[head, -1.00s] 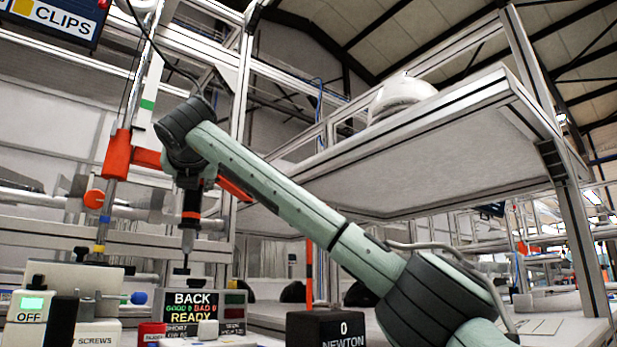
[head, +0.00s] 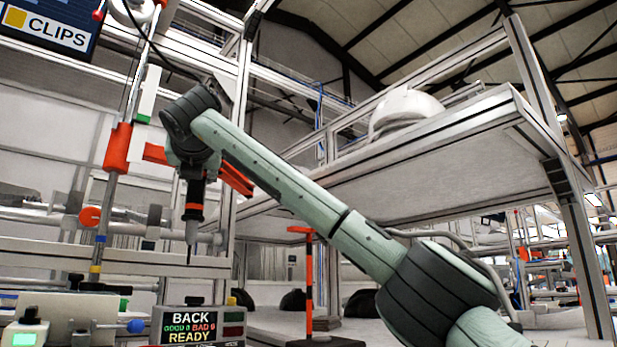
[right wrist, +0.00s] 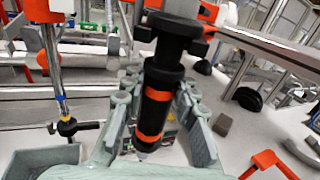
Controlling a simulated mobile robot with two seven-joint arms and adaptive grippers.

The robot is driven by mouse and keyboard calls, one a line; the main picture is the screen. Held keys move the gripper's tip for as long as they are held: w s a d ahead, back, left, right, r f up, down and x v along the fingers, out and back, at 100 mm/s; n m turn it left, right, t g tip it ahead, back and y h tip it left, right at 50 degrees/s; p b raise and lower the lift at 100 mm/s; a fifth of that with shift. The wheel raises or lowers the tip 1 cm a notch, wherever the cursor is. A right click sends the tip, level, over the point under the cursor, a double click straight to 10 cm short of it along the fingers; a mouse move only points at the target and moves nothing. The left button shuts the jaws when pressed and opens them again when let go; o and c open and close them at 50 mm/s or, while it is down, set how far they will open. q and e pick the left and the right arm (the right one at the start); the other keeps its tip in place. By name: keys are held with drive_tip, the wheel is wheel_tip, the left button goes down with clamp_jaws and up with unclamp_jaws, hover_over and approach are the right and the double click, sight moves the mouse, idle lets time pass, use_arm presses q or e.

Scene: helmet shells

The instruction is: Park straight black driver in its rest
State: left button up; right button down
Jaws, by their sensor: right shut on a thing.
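My right gripper (head: 193,172) is shut on the straight black driver (head: 193,212), a black tool with orange bands. It hangs upright with its thin bit pointing down, above and behind the BACK/READY display. In the right wrist view the driver (right wrist: 160,85) stands between the fingers (right wrist: 155,120), its wide black cap toward the camera. An orange-red stand (head: 308,275) with a flat top rises right of the driver, apart from it; its arm also shows in the right wrist view (right wrist: 268,158). I cannot tell whether this stand is the rest. My left gripper is not in view.
The BACK/READY display (head: 200,325) stands below the driver. A pole with a red sleeve (head: 117,148) and a red knob is at the left. A white shelf (head: 440,150) carrying a white helmet shell (head: 403,110) is at the right. A green-lit switch box (head: 25,330) is at lower left.

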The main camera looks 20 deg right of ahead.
drive_tip(key=shift+r, duration=0.55)
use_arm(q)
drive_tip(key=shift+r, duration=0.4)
use_arm(e)
drive_tip(key=shift+f, duration=0.1)
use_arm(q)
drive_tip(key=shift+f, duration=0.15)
use_arm(e)
drive_tip(key=shift+s+d+f+b, duration=0.1)
drive_tip(key=shift+s+d+b, duration=0.05)
drive_tip(key=shift+d+b, duration=0.3)
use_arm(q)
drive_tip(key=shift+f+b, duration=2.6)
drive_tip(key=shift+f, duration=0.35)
use_arm(e)
drive_tip(key=s+d, duration=0.4)
drive_tip(key=d, duration=0.4)
drive_tip(key=shift+s+r, duration=0.2)
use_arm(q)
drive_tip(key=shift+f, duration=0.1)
use_arm(e)
drive_tip(key=shift+d, duration=0.1)
